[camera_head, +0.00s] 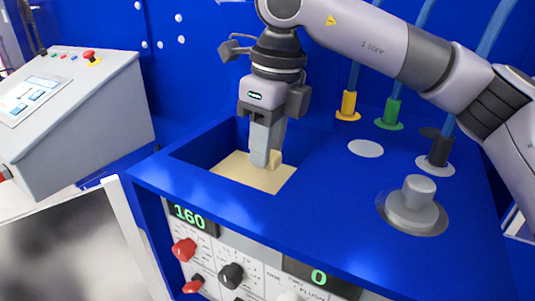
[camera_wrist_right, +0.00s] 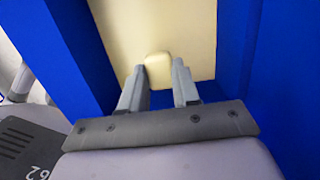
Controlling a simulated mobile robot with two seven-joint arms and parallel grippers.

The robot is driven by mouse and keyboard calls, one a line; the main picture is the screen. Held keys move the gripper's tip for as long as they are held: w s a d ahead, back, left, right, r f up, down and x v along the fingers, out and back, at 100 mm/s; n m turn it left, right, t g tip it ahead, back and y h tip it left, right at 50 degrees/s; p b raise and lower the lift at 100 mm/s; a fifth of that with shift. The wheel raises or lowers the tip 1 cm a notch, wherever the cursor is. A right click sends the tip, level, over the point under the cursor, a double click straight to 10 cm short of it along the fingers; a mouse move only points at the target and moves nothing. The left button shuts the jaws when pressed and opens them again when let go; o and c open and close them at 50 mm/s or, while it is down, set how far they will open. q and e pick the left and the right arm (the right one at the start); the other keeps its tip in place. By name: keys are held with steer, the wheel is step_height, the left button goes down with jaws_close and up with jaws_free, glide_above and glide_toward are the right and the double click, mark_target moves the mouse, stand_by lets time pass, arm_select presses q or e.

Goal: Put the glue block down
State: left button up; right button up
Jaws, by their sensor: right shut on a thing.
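The glue block (camera_wrist_right: 158,70) is a small cream block between the fingers of my right gripper (camera_wrist_right: 158,84) in the wrist view. In the head view the right gripper (camera_head: 267,161) points down into a square blue recess, and the glue block (camera_head: 276,158) shows beside its fingertips. The gripper is shut on the block. Below it is a pale cream foam surface (camera_head: 237,176) on the floor of the recess. I cannot tell whether the block touches this surface. My left gripper is not in view.
The blue recess walls (camera_head: 195,148) stand close around my right gripper. To the right are a grey round knob (camera_head: 414,203) and yellow (camera_head: 348,107), green (camera_head: 390,115) and dark fittings with blue hoses. A control panel (camera_head: 230,270) is in front; a grey console (camera_head: 85,130) stands left.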

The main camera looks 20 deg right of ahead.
step_height(320, 180, down, 2)
steer(key=shift+f, duration=0.1)
steer(key=shift+f+b, duration=0.55)
steer(key=o, duration=1)
steer(key=shift+f, duration=0.1)
steer(key=shift+r+p, duration=0.4)
steer(key=r, duration=0.8)
steer(key=s+d+r, duration=0.1)
steer(key=r, duration=0.3)
steer(key=shift+r, duration=0.3)
steer(key=shift+a, duration=0.1)
